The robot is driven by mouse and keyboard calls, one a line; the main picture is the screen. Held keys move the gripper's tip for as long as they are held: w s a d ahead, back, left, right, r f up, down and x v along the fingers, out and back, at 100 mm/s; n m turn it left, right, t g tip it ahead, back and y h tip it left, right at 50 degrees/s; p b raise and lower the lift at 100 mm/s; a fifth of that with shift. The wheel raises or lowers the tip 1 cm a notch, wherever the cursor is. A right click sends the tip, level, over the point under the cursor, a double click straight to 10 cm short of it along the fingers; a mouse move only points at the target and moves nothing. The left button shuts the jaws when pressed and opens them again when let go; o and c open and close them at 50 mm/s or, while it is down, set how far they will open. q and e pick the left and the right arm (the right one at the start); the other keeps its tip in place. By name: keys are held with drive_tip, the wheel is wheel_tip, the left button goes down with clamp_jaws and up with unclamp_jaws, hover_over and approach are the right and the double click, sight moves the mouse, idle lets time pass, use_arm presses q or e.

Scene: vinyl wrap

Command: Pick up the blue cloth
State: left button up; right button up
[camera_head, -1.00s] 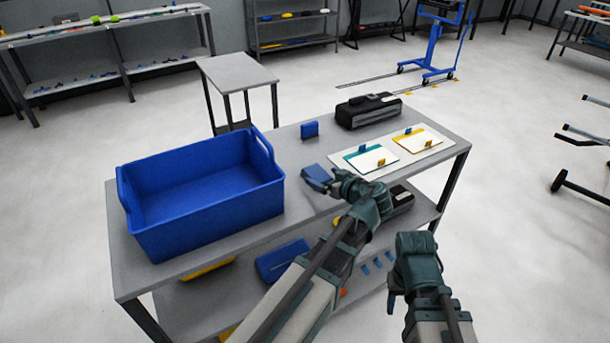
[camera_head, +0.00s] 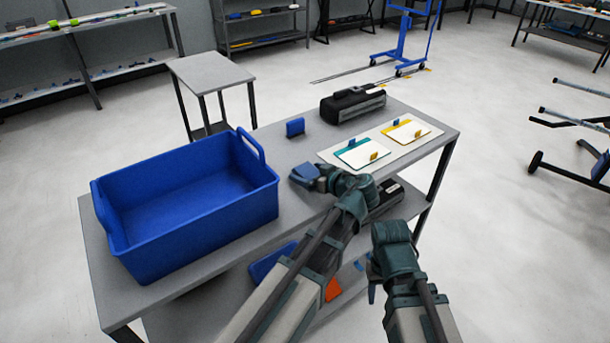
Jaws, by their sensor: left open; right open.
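The blue cloth (camera_head: 303,170) is a small folded blue piece on the table top, right of the large blue bin. My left gripper (camera_head: 313,181) is open and low at the table, with its fingers at the near right side of the cloth. The fingers partly hide the cloth, and I cannot tell whether they touch it. My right gripper (camera_head: 373,283) is open and empty, pointing down in front of the table's near edge, away from the cloth.
The blue bin (camera_head: 252,210) fills the table's left part. A small upright blue block (camera_head: 295,127) stands behind the cloth, and a black case (camera_head: 352,105) at the back. A white mat (camera_head: 434,133) with teal and yellow cards lies to the right. The lower shelf holds several items.

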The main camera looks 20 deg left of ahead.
sight(309, 172)
use_arm(q)
drive_tip(key=c, duration=1.2)
drive_tip(key=shift+o, duration=0.2)
wheel_tip(309, 172, up, 10)
drive_tip(key=p, duration=1)
